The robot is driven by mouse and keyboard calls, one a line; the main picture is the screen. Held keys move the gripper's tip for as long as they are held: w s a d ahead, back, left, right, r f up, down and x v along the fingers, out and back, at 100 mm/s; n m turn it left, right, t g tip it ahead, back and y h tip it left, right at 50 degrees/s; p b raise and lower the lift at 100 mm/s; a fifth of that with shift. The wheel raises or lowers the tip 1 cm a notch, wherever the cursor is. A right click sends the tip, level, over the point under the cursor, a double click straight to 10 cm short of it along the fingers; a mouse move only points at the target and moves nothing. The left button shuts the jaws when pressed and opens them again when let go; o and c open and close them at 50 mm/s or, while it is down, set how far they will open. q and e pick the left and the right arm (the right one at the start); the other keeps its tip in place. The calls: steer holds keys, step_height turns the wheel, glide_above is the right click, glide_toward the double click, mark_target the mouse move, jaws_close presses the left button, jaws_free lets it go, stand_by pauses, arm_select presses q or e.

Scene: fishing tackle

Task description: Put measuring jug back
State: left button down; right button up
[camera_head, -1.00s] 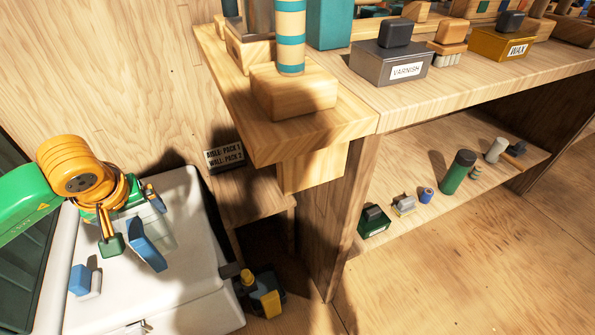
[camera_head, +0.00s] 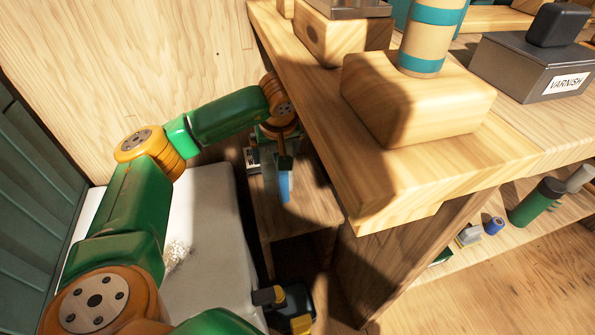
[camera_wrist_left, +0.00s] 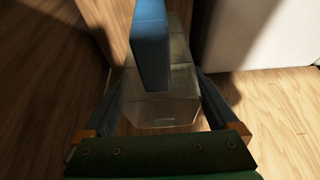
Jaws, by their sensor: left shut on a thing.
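The measuring jug is a clear, see-through vessel with a blue handle (camera_head: 285,186). In the head view only the handle shows clearly, over the low wooden shelf (camera_head: 300,212) beside the big bench. My left gripper (camera_head: 270,152) is shut on the jug. In the left wrist view the clear jug body (camera_wrist_left: 160,108) sits between the two fingers, and the blue handle stands up from it. A wooden surface lies beyond the jug. I cannot tell whether the jug touches the shelf.
A white cabinet (camera_head: 212,225) stands left of the low shelf, under my left arm. The thick bench top (camera_head: 400,178) overhangs close on the right, with a wooden block (camera_head: 415,105) near its edge.

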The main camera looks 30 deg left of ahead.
arm_select(q)
steer(key=w+d+f+b, duration=0.3)
steer(key=f, duration=0.4)
steer(key=shift+w, duration=0.35)
arm_select(e)
step_height(320, 180, up, 7)
steer(key=w, duration=0.2)
steer(key=shift+w+a+t, duration=0.25)
steer(key=shift+a+t, duration=0.05)
arm_select(q)
steer(key=shift+d, duration=0.1)
arm_select(e)
steer(key=shift+f, duration=0.1)
arm_select(q)
jaws_free()
steer(key=shift+f, duration=0.15)
